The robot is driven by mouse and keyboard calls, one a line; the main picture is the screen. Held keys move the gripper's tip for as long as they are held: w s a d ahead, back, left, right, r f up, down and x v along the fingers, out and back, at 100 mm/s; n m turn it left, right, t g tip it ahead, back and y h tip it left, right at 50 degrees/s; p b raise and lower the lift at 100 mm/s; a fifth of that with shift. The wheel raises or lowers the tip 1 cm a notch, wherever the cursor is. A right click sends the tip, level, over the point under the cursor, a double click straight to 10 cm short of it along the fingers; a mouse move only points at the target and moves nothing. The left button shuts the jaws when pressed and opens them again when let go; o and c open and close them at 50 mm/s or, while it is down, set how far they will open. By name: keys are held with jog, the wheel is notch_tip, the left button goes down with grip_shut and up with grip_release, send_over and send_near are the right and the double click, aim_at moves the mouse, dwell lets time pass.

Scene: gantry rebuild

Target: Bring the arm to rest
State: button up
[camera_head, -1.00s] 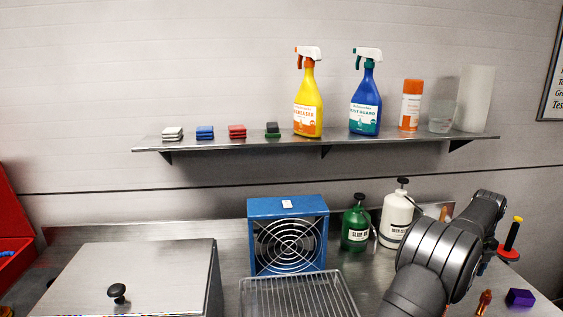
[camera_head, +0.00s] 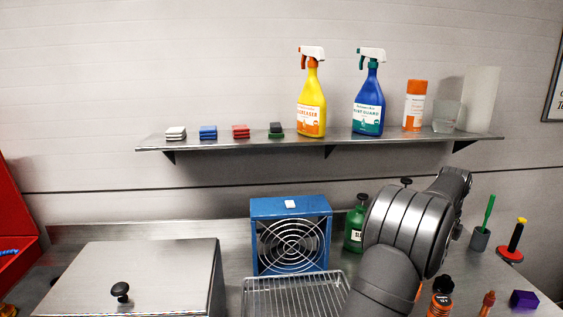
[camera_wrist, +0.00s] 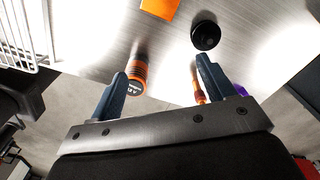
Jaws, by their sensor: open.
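My gripper (camera_wrist: 162,70) shows in the wrist view with its two blue-grey fingers spread apart and nothing between them. It points down over the metal counter (camera_wrist: 100,35). An orange bottle with a black cap (camera_wrist: 137,72) shows beside the left fingertip, and a thin orange-handled tool (camera_wrist: 198,90) shows beside the right finger. I cannot tell how far above them the fingers are. In the head view my arm's dark links stand at the right of the counter, and the gripper itself is hidden there.
A blue fan box (camera_head: 290,207), a wire rack (camera_head: 290,290) and a lidded metal box (camera_head: 130,270) stand left of my arm. A green bottle (camera_head: 355,228) is close behind it. A cup with a green brush (camera_head: 480,239) and a purple block (camera_head: 523,299) are to the right.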

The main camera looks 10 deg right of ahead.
jog(key=w+a+r+n, duration=0.1)
jog(key=w+a+n, duration=0.2)
jog(key=a+n, duration=0.4)
jog(key=w+a+r+n, duration=0.2)
jog(key=a+n, duration=0.6)
jog(key=a, duration=1)
jog(key=w+a+r+n, duration=0.2)
jog(key=w+a+n, duration=0.2)
jog(key=a, duration=0.9)
jog(key=n, duration=0.3)
jog(key=shift+w+a+r, duration=0.2)
jog(key=shift+a, duration=0.1)
jog(key=shift+o, duration=0.5)
